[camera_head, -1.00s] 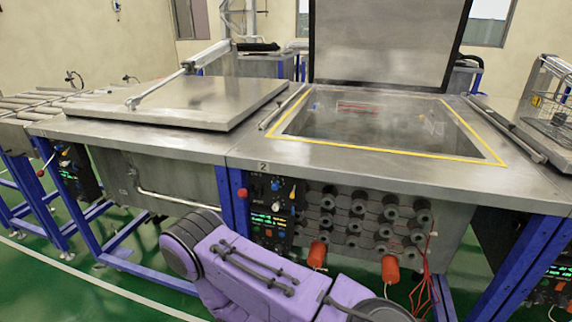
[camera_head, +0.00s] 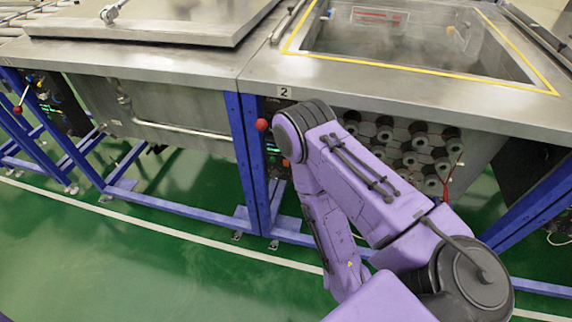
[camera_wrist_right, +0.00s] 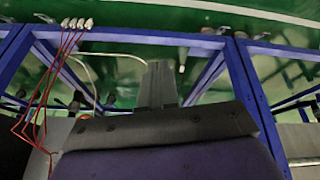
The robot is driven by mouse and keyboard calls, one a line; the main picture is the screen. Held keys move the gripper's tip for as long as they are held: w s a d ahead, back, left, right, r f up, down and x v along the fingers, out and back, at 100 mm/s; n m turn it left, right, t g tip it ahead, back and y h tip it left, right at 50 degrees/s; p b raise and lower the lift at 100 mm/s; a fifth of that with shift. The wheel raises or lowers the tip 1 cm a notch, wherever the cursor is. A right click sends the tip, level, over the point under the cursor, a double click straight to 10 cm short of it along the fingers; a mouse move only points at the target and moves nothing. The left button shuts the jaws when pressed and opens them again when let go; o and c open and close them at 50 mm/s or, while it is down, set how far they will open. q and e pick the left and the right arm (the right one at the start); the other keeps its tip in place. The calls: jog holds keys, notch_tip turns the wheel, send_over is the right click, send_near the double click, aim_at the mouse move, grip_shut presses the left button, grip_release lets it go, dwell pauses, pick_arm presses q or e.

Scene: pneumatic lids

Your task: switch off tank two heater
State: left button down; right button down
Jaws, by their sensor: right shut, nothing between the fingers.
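Tank two (camera_head: 340,58) carries a "2" label (camera_head: 285,91) on its front edge, and its open top is framed by a yellow line. The control panel (camera_head: 272,150) below the label is mostly hidden behind my right arm, so its heater switch cannot be made out. A red knob (camera_head: 262,125) shows at the panel's left edge. My right gripper is out of sight in the head view. In the right wrist view the gripper (camera_wrist_right: 159,70) is shut and empty, pointing toward blue frame bars and the green floor. My left gripper is in no view.
Several dark round fittings (camera_head: 420,158) line the tank front right of my arm. A blue leg (camera_head: 243,150) stands left of the panel. The neighbouring tank has a closed steel lid (camera_head: 150,22). Red wires (camera_wrist_right: 50,100) hang at the left in the wrist view. Green floor in front is clear.

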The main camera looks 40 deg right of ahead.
jog(key=w+a+r+m+t+h+b, duration=0.15)
jog(key=w+a+m+t+b, duration=0.25)
jog(key=w+m+b, duration=0.5)
jog(key=w+a+r+m+t+h+b, duration=0.1)
jog(key=w+a+r+m+t+b, duration=0.1)
jog(key=w+a+m+t+b, duration=0.65)
jog(key=w+d+r+m+g+h+b, duration=0.25)
jog(key=r+m, duration=0.45)
jog(key=m, duration=0.4)
jog(key=w+d+r+m+g+h+b, duration=0.1)
jog(key=r+m+g+h+b, duration=0.2)
jog(key=r+m, duration=0.6)
jog(key=shift+m+h, duration=0.4)
jog(key=shift+m, duration=0.45)
jog(key=x, duration=0.9)
jog(key=f+x, duration=0.1)
jog(key=x, duration=0.4)
jog(key=shift+w+f+b, duration=0.1)
jog(key=shift+w+b, duration=0.1)
jog(key=shift+b, duration=0.15)
